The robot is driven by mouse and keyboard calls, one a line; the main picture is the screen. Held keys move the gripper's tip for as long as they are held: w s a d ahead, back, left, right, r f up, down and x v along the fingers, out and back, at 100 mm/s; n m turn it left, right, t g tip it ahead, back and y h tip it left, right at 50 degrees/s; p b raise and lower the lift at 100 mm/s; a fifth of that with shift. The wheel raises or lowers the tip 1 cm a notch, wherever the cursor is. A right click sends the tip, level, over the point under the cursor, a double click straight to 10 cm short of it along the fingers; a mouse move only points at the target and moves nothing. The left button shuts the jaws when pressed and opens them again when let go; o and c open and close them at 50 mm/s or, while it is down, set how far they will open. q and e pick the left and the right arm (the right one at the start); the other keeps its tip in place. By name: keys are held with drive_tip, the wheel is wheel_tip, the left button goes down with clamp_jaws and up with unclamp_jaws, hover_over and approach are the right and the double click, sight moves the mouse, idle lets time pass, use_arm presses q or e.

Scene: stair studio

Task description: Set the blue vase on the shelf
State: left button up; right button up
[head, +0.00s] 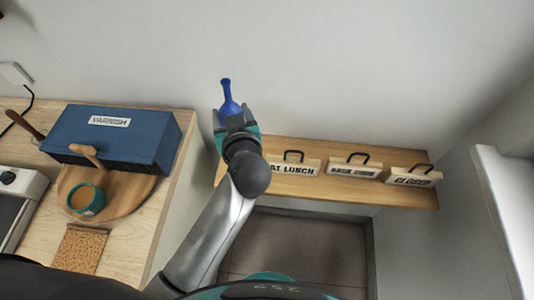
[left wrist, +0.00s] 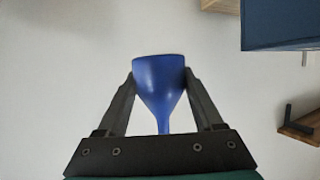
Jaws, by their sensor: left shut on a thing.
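The blue vase (head: 228,99) has a round body and a thin neck that points to the top of the picture in the head view. My left gripper (head: 235,121) is shut on its body. In the left wrist view the vase (left wrist: 159,82) sits between both fingers, its wide end at the top of the picture. The wooden shelf (head: 300,187) runs along the wall. The gripper and vase show over its left end, hiding part of it. I cannot tell the height gap between vase and shelf. My right gripper is not in view.
Three signs stand on the shelf: an "AT LUNCH" sign (head: 291,169), a middle sign (head: 352,170) and a "CLOSED" sign (head: 413,178). At left, a counter (head: 123,238) bears a blue box (head: 112,138), a round board and a teal mug (head: 85,200).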

use_arm(q)
wheel_tip(320, 180, down, 16)
drive_tip(key=b, duration=0.7)
drive_tip(key=shift+r+b, duration=0.2)
drive_tip(key=shift+b, duration=0.15)
wheel_tip(320, 180, down, 4)
drive_tip(key=b, duration=0.2)
drive_tip(key=shift+f+b, duration=0.2)
drive_tip(key=shift+b, duration=0.1)
drive_tip(key=shift+r, duration=0.1)
drive_tip(key=o, duration=1.4)
drive_tip(key=shift+f, duration=0.2)
drive_tip(key=shift+r, duration=0.15)
